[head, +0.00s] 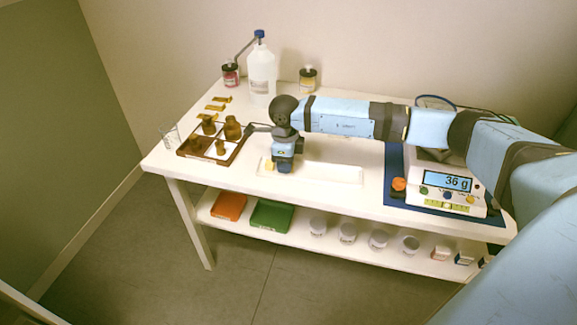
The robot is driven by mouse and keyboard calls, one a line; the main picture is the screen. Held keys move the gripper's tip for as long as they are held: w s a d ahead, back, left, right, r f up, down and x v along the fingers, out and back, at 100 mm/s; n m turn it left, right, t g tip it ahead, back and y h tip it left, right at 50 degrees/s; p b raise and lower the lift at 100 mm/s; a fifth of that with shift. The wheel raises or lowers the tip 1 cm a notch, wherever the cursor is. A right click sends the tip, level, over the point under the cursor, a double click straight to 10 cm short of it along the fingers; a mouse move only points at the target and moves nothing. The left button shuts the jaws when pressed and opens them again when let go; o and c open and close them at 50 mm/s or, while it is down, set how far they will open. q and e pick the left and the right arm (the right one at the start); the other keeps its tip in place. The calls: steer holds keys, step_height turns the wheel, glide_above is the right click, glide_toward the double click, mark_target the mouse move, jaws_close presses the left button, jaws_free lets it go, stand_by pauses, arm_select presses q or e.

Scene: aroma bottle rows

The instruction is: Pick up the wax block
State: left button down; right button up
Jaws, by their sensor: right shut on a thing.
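My right gripper (284,169) points down over the left end of a shallow white tray (335,173) on the table. It is shut on a small pale yellow wax block (269,166), of which a part shows at the left of the fingers. The fingers hide the rest of the block, and I cannot tell whether it still touches the tray. My left gripper is not in view.
A brown divided box (187,152) with amber bottles stands left of the gripper, near a glass beaker (170,134). A large clear bottle (262,75) and two jars stand behind. A scale (450,185) reading 36 g is at the right. Lower shelf holds trays and cups.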

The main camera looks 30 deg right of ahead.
step_height(320, 180, up, 20)
steer(key=p, duration=0.2)
steer(key=shift+p, duration=0.3)
